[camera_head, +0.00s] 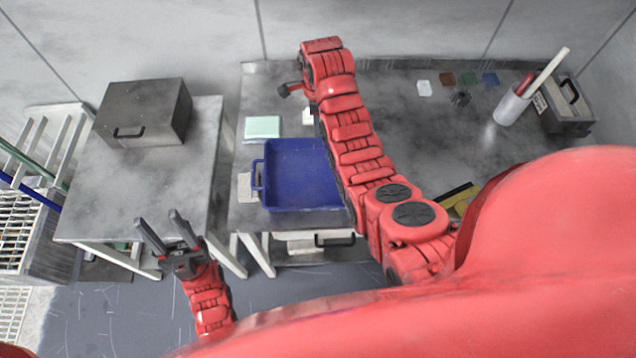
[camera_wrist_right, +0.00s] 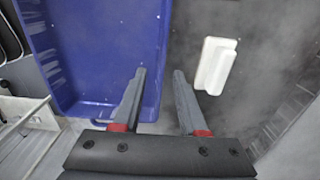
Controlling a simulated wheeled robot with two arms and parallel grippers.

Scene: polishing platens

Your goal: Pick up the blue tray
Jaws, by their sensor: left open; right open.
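The blue tray (camera_head: 300,172) lies on the grey table, open side up, with a handle on its left side. My right arm covers part of its right side. My right gripper (camera_head: 292,91) is past the tray's back edge, pointing down and partly hidden by its own wrist. In the right wrist view its jaws (camera_wrist_right: 159,74) are open and empty, with the tray (camera_wrist_right: 95,50) to the left and the tray's edge showing near the fingertips. I cannot tell whether they touch it. My left gripper (camera_head: 157,218) is open and empty, left of the tray and lower in the picture.
A white block (camera_wrist_right: 215,65) lies right of the jaws in the right wrist view. A pale green pad (camera_head: 262,127) lies behind the tray. A dark metal box (camera_head: 145,112) stands on the left table. A white cup (camera_head: 510,106) and a toolbox (camera_head: 563,105) stand far right.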

